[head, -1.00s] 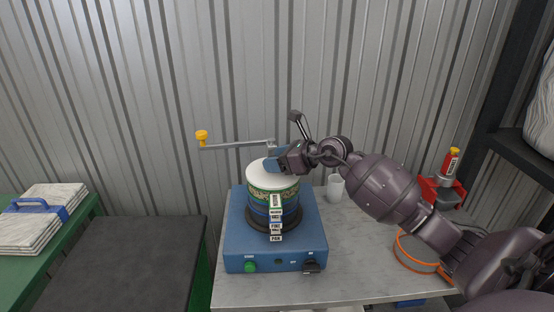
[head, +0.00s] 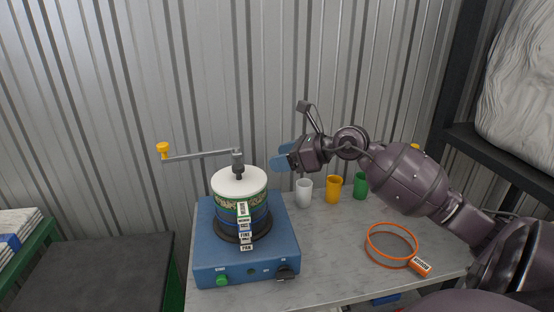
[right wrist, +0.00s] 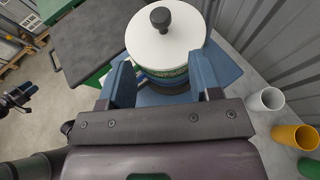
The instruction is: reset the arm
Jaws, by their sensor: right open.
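My right gripper (head: 285,157) is open and empty, up in the air to the right of the sieve stack and its crank (head: 205,155). In the right wrist view its two blue fingers (right wrist: 165,82) stand apart, with the white lid (right wrist: 165,48) beyond them. The sieve stack (head: 240,206) has a white lid and several labelled rings, and sits upright on the blue shaker base (head: 215,268). A dark part with blue bits at the left of the right wrist view looks like my left gripper (right wrist: 18,96); its jaws are too small to read.
A white cup (head: 304,192), a yellow cup (head: 333,190) and a green cup (head: 361,186) stand on the grey table (head: 335,240) behind an orange-rimmed sieve (head: 391,245). A dark-topped bench (head: 100,275) is at left. A corrugated wall is close behind; a dark shelf frame (head: 450,110) stands right.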

